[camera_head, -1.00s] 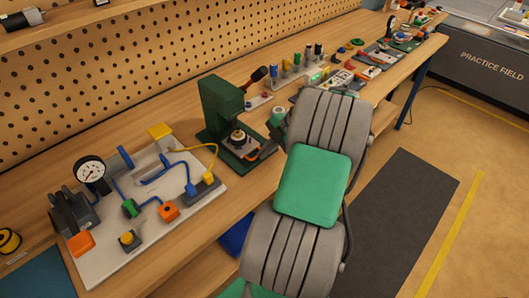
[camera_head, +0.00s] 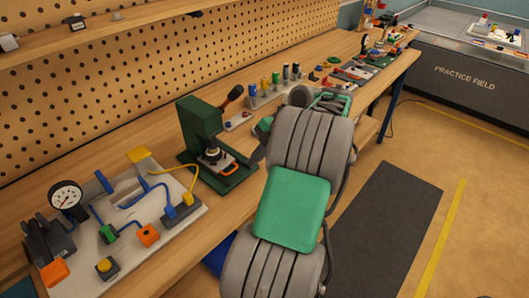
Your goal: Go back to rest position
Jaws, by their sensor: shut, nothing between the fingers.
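My arm, in grey ribbed links with a green cover, fills the middle of the head view. My gripper (camera_head: 257,153) shows only partly, as dark fingers at the left of the upper arm link. It is shut and empty, just right of the green press (camera_head: 200,130) on the bench. An orange-edged piece (camera_head: 231,168) lies at the press's base, close to the fingertips in the picture. I cannot tell the exact gap. The rest of the gripper is hidden behind my arm.
A white board (camera_head: 80,271) with a gauge (camera_head: 67,197), blue tubing and coloured blocks lies at the bench's left. A rack of coloured tools (camera_head: 262,98) and several small parts stand farther along. A pegboard (camera_head: 150,70) backs the bench. Floor right of the dark mat (camera_head: 385,225) is clear.

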